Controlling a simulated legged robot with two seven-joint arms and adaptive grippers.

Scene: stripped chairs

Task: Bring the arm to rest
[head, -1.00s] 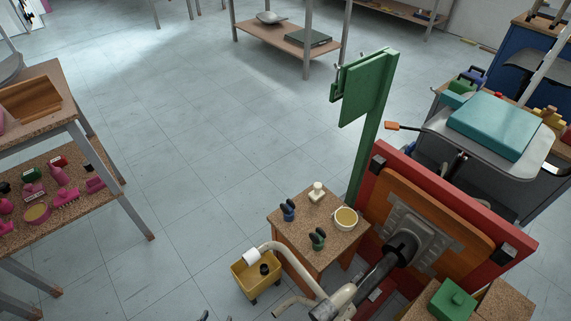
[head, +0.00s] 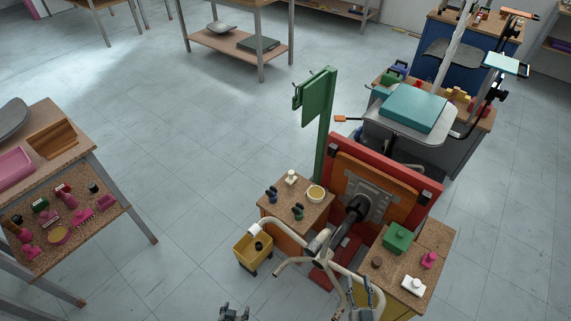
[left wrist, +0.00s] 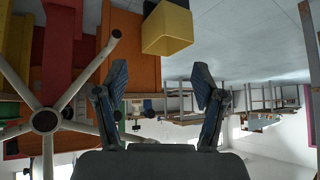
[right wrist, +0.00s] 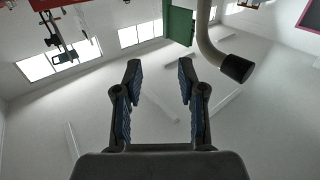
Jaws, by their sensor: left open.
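My left gripper (head: 233,312) is at the bottom edge of the head view, over bare floor and below the yellow bin. In the left wrist view its two fingers (left wrist: 160,78) stand wide apart with nothing between them. My right gripper (head: 362,292) is at the lower right of the head view, in front of the chair base. In the right wrist view its fingers (right wrist: 160,68) are apart and empty. The cream chair base (head: 318,243) has spread legs and a black column (head: 350,212) running to an orange panel (head: 356,174). I cannot tell whether the right gripper touches a leg.
A yellow bin (head: 243,258) stands left of the chair base. A small cork-topped table (head: 282,215) and a red frame (head: 425,187) with a green post (head: 321,150) stand behind. A shelf unit (head: 120,208) is at left. The floor (head: 170,150) between is clear.

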